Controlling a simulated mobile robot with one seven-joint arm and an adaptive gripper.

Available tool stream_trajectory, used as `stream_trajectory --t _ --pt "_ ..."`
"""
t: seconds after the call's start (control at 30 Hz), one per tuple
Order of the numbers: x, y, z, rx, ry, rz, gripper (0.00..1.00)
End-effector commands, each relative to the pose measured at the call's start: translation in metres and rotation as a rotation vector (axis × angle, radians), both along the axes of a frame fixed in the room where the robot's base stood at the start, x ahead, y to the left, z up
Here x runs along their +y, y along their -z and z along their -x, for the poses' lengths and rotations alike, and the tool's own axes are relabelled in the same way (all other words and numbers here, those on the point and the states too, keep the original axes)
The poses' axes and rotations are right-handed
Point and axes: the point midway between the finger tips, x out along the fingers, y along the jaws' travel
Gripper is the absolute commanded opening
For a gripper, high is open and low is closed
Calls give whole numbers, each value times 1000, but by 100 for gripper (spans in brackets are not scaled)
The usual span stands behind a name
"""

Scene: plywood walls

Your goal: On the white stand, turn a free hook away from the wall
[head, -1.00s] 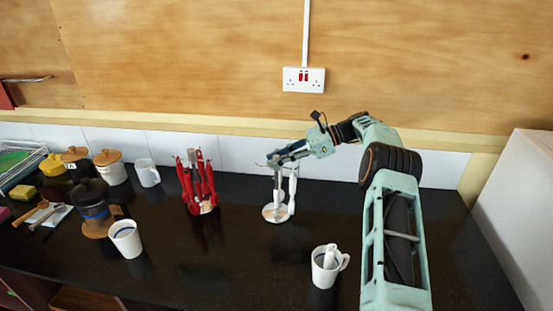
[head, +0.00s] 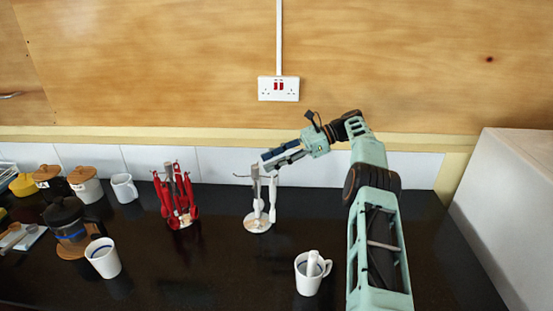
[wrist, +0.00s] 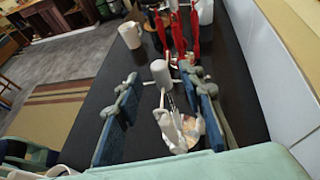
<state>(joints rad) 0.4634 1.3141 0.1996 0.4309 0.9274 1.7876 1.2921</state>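The white stand (head: 257,226) is on the black counter, with a round base, an upright post and hooks at its top. White utensils (head: 272,197) hang from it on the right and front. A thin bare hook (head: 239,176) sticks out to the left in the head view. My gripper (head: 265,164) is at the top of the stand, on its right side. In the wrist view my gripper (wrist: 160,78) is open, its blue-padded fingers apart on either side of the post's rounded top (wrist: 160,71). Contact with a hook cannot be told.
A red stand with red utensils (head: 180,200) is to the left. A white mug (head: 309,277) with something white in it stands at the front right. Another mug (head: 103,260) and a coffee press (head: 68,222) are further left. A tiled wall (head: 225,165) runs behind.

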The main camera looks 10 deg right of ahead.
Motion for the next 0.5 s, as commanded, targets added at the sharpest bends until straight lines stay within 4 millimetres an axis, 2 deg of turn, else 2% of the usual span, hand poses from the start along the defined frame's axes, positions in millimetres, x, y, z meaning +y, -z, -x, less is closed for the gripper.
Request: stream_trajectory --t 0.2,0.5 --pt "-11 -4 1 -2 0 0 36" --pt "-17 -7 3 0 0 1 36"
